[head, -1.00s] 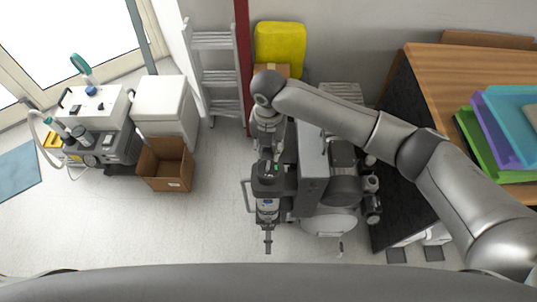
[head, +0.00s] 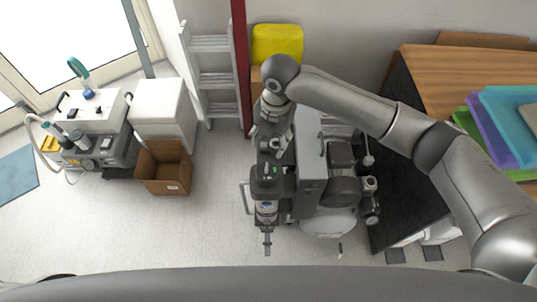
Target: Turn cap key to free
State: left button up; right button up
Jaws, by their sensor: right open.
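The compressor unit (head: 312,180) stands on the floor in the middle of the head view. At its front left is an upright cylinder with a dark cap (head: 267,173) that has a small green mark on top. The key on the cap is too small to make out clearly. My right gripper (head: 270,149) points down just behind the cap, its fingers spread and empty, apparently apart from it. The arm hides part of the area behind the gripper. My left gripper is not in view.
A yellow container (head: 277,43) and a grey ladder (head: 212,75) stand at the back wall. An open cardboard box (head: 164,170) and a white dental cart (head: 95,112) are at left. A wooden desk (head: 450,68) with coloured trays is at right.

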aim_at(268, 167)
jog(key=s+d+f+m+y+p, duration=0.15)
jog(key=d+m+y, duration=0.25)
jog(key=m, duration=1.1)
jog(key=shift+t, duration=0.3)
jog(key=p+x, duration=0.1)
jog(key=x, duration=0.9)
jog(key=shift+f, duration=0.25)
